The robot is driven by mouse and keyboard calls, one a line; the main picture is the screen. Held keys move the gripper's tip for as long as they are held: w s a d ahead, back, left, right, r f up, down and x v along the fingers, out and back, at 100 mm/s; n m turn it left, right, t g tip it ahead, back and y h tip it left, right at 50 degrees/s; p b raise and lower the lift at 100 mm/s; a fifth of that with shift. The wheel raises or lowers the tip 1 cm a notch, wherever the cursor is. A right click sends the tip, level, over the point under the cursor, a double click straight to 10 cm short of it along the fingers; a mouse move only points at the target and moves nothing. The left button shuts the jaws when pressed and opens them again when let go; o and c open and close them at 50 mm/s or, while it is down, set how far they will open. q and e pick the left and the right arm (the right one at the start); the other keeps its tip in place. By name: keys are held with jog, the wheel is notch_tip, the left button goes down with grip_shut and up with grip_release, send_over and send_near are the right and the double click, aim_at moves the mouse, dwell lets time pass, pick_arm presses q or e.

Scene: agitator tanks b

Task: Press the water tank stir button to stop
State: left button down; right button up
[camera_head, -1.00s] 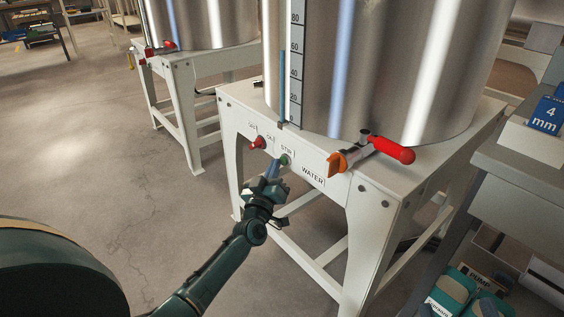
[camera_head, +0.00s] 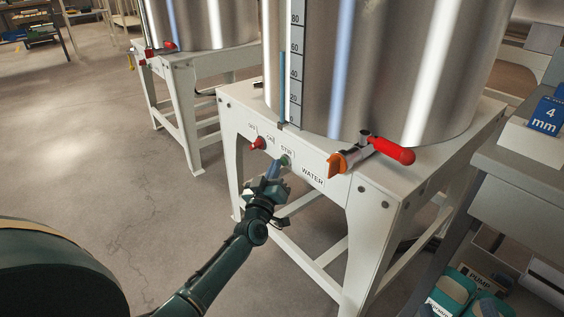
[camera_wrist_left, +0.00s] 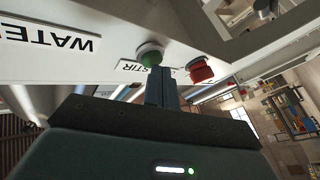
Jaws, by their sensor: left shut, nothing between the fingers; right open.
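The water tank (camera_head: 380,65) is a shiny steel cylinder on a white stand (camera_head: 355,190) labelled WATER. On the stand's front panel is a green button (camera_head: 286,160) by the STIR label. It also shows in the left wrist view (camera_wrist_left: 150,54). A red knob (camera_head: 258,143) sits to its left in the head view. My left gripper (camera_head: 273,168) is shut and empty, its fingertips just in front of and slightly below the green button. In the left wrist view the tips (camera_wrist_left: 161,76) overlap the button's lower edge; I cannot tell whether they touch it. My right gripper is not in view.
A valve with a red handle (camera_head: 392,150) and orange spout (camera_head: 338,162) sticks out of the tank to the right. A second steel tank (camera_head: 200,22) on a white stand is behind left. A grey bench (camera_head: 530,165) stands at the right. The floor at left is clear.

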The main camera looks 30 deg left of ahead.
pick_arm(q)
jog(key=shift+s+a, duration=0.2)
jog(key=shift+s, duration=0.45)
jog(key=shift+p, duration=0.3)
jog(key=s, duration=0.1)
jog(key=s+a+p, duration=0.1)
jog(key=s, duration=0.1)
jog(key=s+a+p, duration=0.1)
jog(key=shift+s, duration=0.3)
